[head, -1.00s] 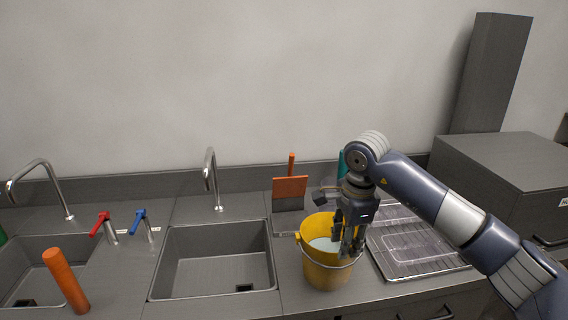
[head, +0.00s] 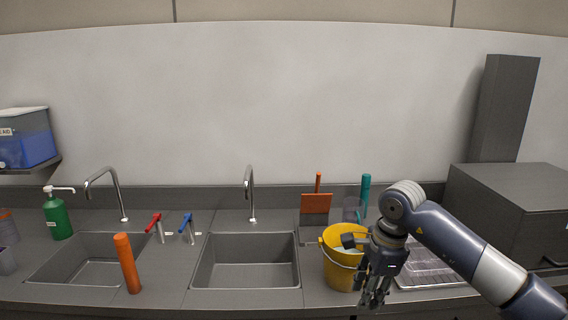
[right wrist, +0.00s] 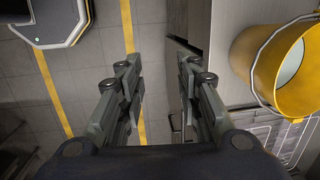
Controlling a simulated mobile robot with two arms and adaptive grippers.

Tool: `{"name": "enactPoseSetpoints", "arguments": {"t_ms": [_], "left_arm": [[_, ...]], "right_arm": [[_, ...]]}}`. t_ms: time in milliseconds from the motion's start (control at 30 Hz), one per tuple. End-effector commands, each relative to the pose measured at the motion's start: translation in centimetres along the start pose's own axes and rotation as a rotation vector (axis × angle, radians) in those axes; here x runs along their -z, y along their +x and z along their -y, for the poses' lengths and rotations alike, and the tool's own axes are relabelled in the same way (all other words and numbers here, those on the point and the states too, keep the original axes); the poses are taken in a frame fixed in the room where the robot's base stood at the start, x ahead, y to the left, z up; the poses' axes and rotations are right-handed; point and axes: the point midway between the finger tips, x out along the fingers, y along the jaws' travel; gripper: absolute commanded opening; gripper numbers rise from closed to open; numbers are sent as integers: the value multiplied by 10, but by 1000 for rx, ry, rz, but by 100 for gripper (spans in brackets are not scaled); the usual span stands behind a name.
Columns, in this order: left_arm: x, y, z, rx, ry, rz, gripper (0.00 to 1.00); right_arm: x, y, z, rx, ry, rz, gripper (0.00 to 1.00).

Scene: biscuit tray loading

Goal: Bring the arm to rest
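My right gripper (head: 374,292) hangs fingers down in front of the yellow bucket (head: 338,272), at the counter's front edge. In the right wrist view its two fingers (right wrist: 157,88) are spread apart with only floor and cabinet front between them, so it is open and empty. The bucket stands upright on the counter, with pale liquid inside, and is partly hidden by my right wrist. It also shows at the right of the right wrist view (right wrist: 258,62), apart from the fingers. My left gripper is not in view.
A grey box (head: 508,200) stands at the right. Two sinks (head: 246,262), taps, an orange cylinder (head: 127,264) and a green soap bottle (head: 57,218) are to the left. Floor shows below my gripper.

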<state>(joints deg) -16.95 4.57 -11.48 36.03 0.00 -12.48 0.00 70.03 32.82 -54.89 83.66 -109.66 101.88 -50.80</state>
Motion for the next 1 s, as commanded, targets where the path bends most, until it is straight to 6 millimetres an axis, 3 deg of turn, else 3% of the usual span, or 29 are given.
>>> {"name": "enactPoseSetpoints", "arguments": {"t_ms": [267,433,567,667,733,800,867,900,1000], "left_arm": [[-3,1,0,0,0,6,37],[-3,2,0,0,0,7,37],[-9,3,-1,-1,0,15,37],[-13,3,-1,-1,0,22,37],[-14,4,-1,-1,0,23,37],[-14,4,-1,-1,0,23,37],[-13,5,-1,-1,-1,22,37],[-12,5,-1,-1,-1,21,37],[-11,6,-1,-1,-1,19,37]], "right_arm": [[-54,49,-12,-99,134,285,32],[-98,79,-20,-195,304,532,32],[-135,104,-22,-311,549,787,32],[-154,128,-15,-429,852,1016,32],[-153,149,-6,-512,1103,1158,32],[-140,178,1,-588,1379,1276,32],[-121,211,3,-646,1636,1356,32],[-104,236,0,-678,1816,1396,32],[-62,296,-18,-725,2207,1447,32]]}}
